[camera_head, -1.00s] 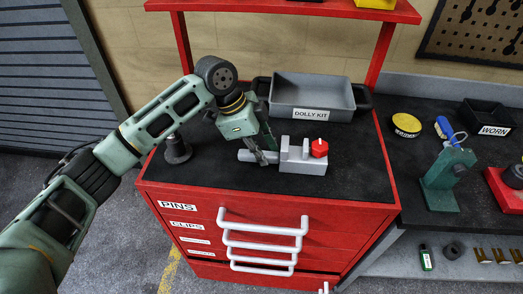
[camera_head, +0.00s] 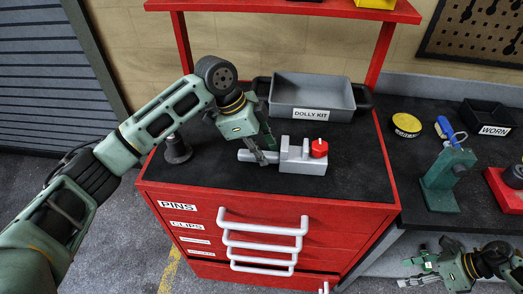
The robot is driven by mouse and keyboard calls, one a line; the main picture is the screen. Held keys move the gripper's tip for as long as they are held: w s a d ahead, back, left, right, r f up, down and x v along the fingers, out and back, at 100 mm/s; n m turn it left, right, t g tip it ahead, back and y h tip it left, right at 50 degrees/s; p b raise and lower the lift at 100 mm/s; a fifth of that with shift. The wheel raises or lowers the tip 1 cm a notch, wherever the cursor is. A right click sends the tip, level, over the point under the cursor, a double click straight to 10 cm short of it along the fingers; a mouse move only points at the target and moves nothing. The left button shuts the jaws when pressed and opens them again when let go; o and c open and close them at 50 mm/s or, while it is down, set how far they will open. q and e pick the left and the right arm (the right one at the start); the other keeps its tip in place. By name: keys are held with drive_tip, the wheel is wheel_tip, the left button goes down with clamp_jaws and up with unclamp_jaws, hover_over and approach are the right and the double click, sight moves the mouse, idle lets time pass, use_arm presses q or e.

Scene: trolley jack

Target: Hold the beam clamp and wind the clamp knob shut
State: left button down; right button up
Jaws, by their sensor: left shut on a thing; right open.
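The grey beam clamp (camera_head: 296,158) lies on the black top of the red tool cabinet. Its red clamp knob (camera_head: 319,148) is at the clamp's right end. My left gripper (camera_head: 262,157) is shut on the clamp's grey bar (camera_head: 246,155) at the left end. My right gripper (camera_head: 416,273) is at the lower right, in front of the bench's lower shelf, well away from the knob. It is open and empty.
A grey bin labelled DOLLY KIT (camera_head: 312,95) stands behind the clamp. A dark round-based part (camera_head: 177,150) stands at the left of the cabinet top. White drawer handles (camera_head: 262,230) stick out in front. A green stand (camera_head: 444,180) is on the right bench.

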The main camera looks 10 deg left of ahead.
drive_tip(key=s+d+r+n+g+h, duration=0.2)
drive_tip(key=d+r+n+h, duration=0.25)
drive_tip(key=d+r, duration=0.3)
drive_tip(key=s+d+r+n+g+h, duration=0.2)
drive_tip(key=d+r+n+g+h, duration=0.1)
drive_tip(key=d+r+n, duration=0.4)
drive_tip(key=w+d+r+n+t+h, duration=0.1)
drive_tip(key=w+d+r+h, duration=0.1)
drive_tip(key=r, duration=0.6)
drive_tip(key=w+d+r+t+h, duration=0.1)
drive_tip(key=w+r+h, duration=0.2)
drive_tip(key=r, duration=0.4)
drive_tip(key=w+a+r+t+y, duration=0.25)
drive_tip(key=w+a+r, duration=0.25)
drive_tip(key=w+a, duration=0.3)
wheel_tip(320, 180, up, 4)
drive_tip(key=y, duration=0.3)
hover_over(320, 145)
drive_tip(key=shift+d+r, duration=0.1)
drive_tip(key=shift+r, duration=0.05)
drive_tip(key=shift+f, duration=4)
